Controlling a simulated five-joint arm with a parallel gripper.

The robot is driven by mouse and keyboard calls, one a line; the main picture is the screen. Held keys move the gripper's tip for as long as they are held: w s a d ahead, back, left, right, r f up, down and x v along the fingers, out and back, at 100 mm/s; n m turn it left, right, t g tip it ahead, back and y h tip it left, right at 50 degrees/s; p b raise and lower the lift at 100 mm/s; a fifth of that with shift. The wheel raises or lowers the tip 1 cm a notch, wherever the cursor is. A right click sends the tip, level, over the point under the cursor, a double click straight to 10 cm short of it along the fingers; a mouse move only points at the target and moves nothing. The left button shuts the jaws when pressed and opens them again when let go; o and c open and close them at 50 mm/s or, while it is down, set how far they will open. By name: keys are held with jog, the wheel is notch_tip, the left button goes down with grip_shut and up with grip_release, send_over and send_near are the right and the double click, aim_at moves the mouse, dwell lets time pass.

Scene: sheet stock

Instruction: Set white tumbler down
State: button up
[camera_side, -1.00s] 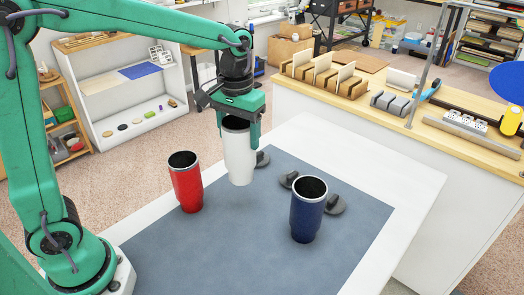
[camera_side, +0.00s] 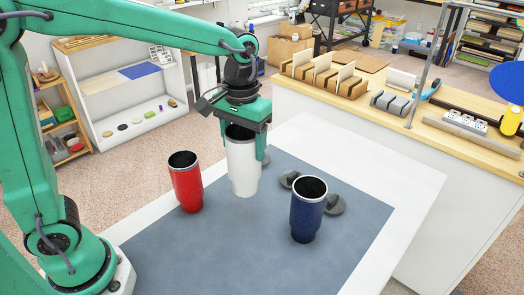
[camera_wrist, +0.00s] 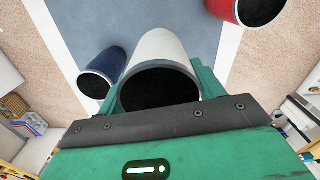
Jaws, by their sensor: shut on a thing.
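The white tumbler (camera_side: 242,167) is upright between the red and blue tumblers in the side view, its base at or just above the blue-grey mat (camera_side: 190,255); I cannot tell if it touches. My gripper (camera_side: 244,150) is shut on it near the rim, from above. In the wrist view the white tumbler (camera_wrist: 160,70) is between my jaws, its dark open mouth facing the camera. The red tumbler (camera_side: 186,183) stands to its left and the blue tumbler (camera_side: 308,210) to its right. They also show in the wrist view, red (camera_wrist: 246,10) and blue (camera_wrist: 101,72).
The front of the mat is clear. A wooden-topped counter (camera_side: 400,122) with racks stands at the back right.

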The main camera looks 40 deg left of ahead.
jog(key=s+d+m, duration=0.2)
jog(key=s+d, duration=1.2)
jog(key=s, duration=0.4)
jog(key=w+a+f, duration=0.6)
jog(key=w+f, duration=0.1)
jog(key=w, duration=0.3)
jog(key=shift+w, duration=0.35)
jog(key=shift+a, duration=0.1)
jog(key=shift+f, duration=2.05)
jog(key=o, duration=1.5)
